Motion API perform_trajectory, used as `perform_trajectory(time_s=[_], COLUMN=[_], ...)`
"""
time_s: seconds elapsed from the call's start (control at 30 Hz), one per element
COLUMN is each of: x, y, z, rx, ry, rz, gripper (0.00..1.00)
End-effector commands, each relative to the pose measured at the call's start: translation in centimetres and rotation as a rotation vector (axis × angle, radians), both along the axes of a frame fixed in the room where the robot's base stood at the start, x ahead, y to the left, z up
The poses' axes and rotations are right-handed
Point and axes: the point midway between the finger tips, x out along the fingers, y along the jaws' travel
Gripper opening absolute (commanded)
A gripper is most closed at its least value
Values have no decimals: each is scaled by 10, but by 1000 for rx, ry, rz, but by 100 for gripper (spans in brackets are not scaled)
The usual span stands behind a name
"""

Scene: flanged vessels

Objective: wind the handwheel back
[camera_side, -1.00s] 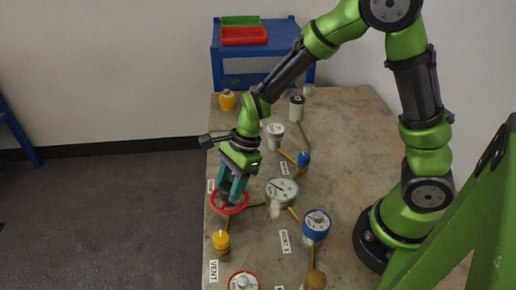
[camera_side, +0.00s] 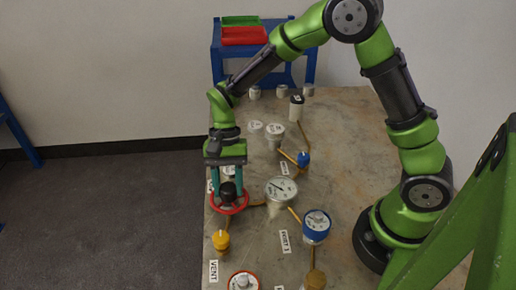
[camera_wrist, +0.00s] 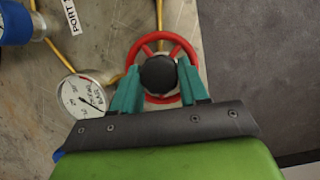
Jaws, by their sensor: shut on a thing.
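The red handwheel (camera_side: 216,208) lies flat at the left edge of the bench, with a dark round hub (camera_side: 229,191) at its centre. It also shows in the wrist view as a red ring with spokes (camera_wrist: 178,41), with the dark hub (camera_wrist: 158,73) in the middle. My gripper (camera_side: 228,197) points down over the wheel. Its two teal fingers stand on opposite sides of the hub and are shut on the handwheel. In the wrist view, my gripper (camera_wrist: 158,80) hides the wheel's left and right sides. The exact contact is hard to make out.
A white dial gauge (camera_side: 281,191) stands close to the right of the wheel. Yellow pipes link the fittings.

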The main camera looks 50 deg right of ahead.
Motion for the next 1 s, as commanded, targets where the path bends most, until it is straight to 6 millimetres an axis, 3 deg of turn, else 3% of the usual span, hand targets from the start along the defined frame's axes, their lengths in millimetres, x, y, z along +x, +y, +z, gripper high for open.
perform_trajectory(time_s=[0.6,1.0], x=[2,2], y=[3,4], z=[0,1], rx=[0,0], ry=[1,0], rz=[571,806], gripper=[13,13])
